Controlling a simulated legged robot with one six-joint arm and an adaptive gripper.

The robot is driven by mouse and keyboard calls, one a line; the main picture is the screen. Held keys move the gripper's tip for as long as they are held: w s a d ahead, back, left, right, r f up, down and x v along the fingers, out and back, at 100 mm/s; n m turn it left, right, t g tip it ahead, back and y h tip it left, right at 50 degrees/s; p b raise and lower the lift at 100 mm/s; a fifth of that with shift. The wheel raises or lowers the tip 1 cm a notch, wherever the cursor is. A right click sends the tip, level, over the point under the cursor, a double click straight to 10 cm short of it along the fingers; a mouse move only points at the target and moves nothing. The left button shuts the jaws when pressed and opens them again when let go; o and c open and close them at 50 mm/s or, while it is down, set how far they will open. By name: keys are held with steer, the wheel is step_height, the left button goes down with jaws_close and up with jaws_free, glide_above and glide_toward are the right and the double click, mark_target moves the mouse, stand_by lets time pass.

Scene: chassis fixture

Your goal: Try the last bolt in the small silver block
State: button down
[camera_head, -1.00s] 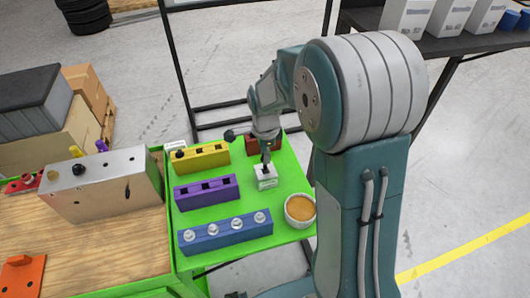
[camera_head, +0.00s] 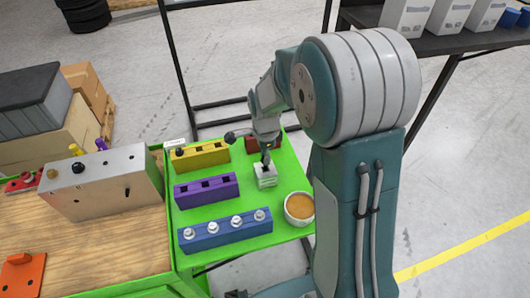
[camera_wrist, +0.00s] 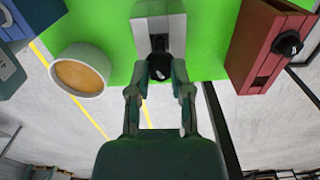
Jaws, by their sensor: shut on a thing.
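The small silver block (camera_head: 265,182) stands on the green table top (camera_head: 215,213), with a dark opening in its top. My gripper (camera_head: 266,158) is over the block, pointing down. In the wrist view my gripper (camera_wrist: 160,70) is shut on a black-headed bolt (camera_wrist: 160,68) at the near end of the silver block (camera_wrist: 148,42). A grey part inside the block's opening shows beyond the bolt. The bolt's lower end is hidden, so I cannot tell whether it is in the hole.
A red block (camera_wrist: 262,52) with a black knob stands close to the right in the wrist view. A bowl of orange stuff (camera_head: 299,207) is near the front right. Purple (camera_head: 206,193), yellow (camera_head: 203,155) and blue (camera_head: 225,233) blocks stand to the left.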

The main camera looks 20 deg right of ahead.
mark_target(265, 170)
steer(key=shift+f, duration=1.9)
steer(key=shift+c, duration=2.3)
jaws_free()
steer(key=shift+r, duration=3)
